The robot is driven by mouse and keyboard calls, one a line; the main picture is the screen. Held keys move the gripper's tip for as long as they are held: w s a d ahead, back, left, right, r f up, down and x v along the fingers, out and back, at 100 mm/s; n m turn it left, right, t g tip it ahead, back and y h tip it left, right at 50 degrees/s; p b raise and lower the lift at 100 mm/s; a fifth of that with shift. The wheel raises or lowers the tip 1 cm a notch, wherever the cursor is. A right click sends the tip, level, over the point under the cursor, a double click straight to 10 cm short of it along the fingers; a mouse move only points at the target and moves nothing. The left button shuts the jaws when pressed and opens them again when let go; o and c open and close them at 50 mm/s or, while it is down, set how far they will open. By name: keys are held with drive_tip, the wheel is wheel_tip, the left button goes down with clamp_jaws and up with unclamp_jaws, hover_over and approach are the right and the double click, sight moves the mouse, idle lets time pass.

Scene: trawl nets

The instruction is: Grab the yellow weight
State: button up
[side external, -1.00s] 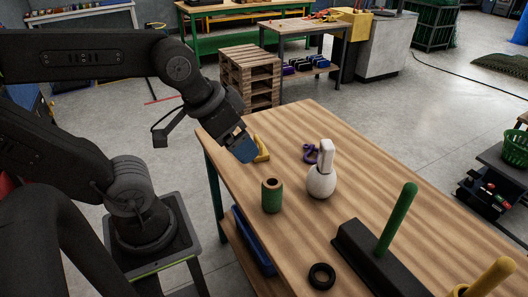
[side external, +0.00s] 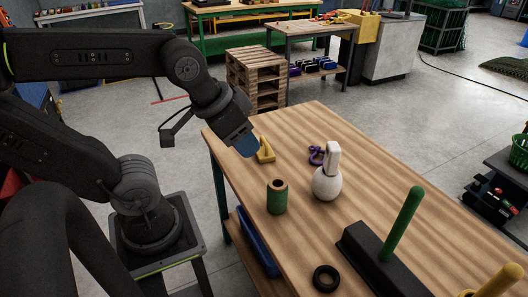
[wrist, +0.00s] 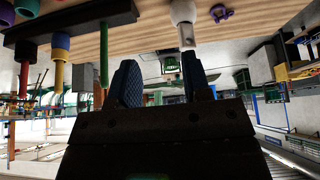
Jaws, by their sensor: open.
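The yellow weight (side external: 266,150) is a small wedge-like piece on the wooden table, near its far left edge in the side external view. My gripper (side external: 246,145), with blue finger pads, hangs just left of the weight and partly in front of it. I see no contact, but the exact gap is hard to tell. In the wrist view, the two blue fingers (wrist: 160,75) stand apart with nothing between them. I cannot make out the yellow weight in the wrist view.
On the table (side external: 310,125) stand a green cylinder (side external: 277,199), a white bottle-like object (side external: 327,182) and a purple piece (side external: 316,155). A black ring (side external: 326,279) lies at the front. A black base (side external: 375,258) carries a green peg (side external: 402,222). The far table surface is clear.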

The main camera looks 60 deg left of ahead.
drive_tip(key=n+g+y, duration=0.4)
drive_tip(key=n+g, duration=0.1)
drive_tip(key=n, duration=1.1)
hover_over(264, 140)
drive_tip(key=d, duration=0.6)
wheel_tip(264, 140, down, 14)
drive_tip(key=x, duration=0.9)
drive_tip(key=shift+s+a, duration=0.2)
drive_tip(key=shift+a, duration=0.1)
drive_tip(key=shift+y, duration=0.3)
drive_tip(key=shift+x, duration=3)
drive_tip(key=shift+s+a+r, duration=0.1)
drive_tip(key=shift+a, duration=0.1)
